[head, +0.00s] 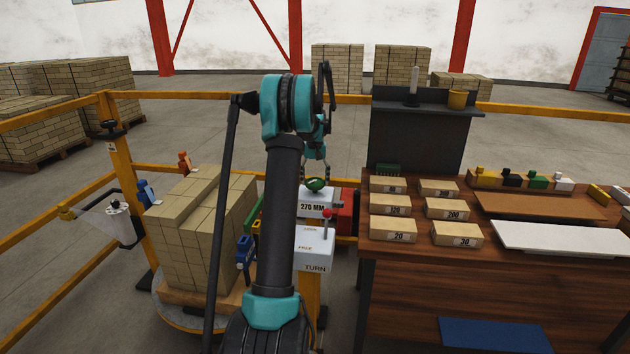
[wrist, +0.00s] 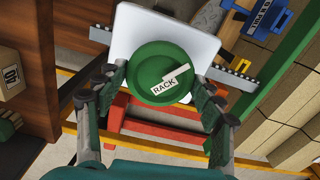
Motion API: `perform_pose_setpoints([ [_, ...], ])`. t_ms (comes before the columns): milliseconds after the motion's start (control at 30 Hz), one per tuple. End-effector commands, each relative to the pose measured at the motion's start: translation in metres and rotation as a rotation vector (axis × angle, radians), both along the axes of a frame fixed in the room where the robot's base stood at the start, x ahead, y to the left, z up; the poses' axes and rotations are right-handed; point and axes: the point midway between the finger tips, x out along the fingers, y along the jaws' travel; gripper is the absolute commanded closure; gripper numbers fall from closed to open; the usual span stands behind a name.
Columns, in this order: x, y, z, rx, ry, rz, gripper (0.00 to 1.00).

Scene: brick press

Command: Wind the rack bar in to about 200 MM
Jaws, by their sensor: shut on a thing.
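The green knob marked RACK (wrist: 163,76) sits on a white housing (wrist: 190,38) in the wrist view. My gripper (wrist: 160,88) has a finger on each side of the knob and is shut on it. The toothed grey rack bar (wrist: 232,78) sticks out on both sides of the housing. In the head view the green knob (head: 316,185) shows under my gripper (head: 316,174), partly hidden by it. A white readout (head: 313,207) below the knob appears to read 270 MM. A box marked TURN (head: 314,255) with a red-tipped lever (head: 327,214) stands below.
A wooden bench (head: 400,275) with numbered blocks (head: 390,204) is at right. Yellow rails (head: 215,98) run behind and at left. Blue clamps (head: 146,191) sit near the bricks.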

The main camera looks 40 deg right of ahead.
Motion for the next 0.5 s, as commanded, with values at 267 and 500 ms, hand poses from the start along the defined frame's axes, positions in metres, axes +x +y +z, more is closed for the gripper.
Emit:
perform_pose_setpoints([
  [267,0.0006,-0.0007,0.0005,-0.001,-0.001,-0.260,0.61],
  [500,0.0006,-0.0007,0.0005,-0.002,-0.002,-0.489,0.61],
])
